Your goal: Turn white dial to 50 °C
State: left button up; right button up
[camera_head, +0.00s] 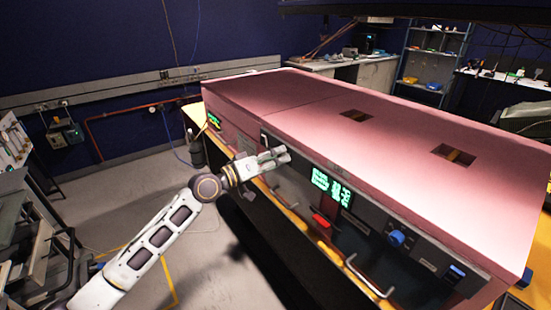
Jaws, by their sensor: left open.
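My left gripper (279,157) is open at the front face of a long pink-topped machine (300,100), near the left part of its dark front panel. I cannot make out a white dial; the gripper covers part of the panel there. A green lit display (331,187) sits on the panel to the right of the gripper. A blue knob (396,238) is farther right. Whether the gripper touches the panel cannot be told. My right gripper is not in view.
A red handle (320,221) and a metal bar handle (368,279) stick out from the machine's front. A yellow edge (291,217) runs below the panel. Open grey floor (215,262) lies in front. Shelves (436,60) stand at the back right.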

pick_arm(q)
grip_shut()
dwell(0.4)
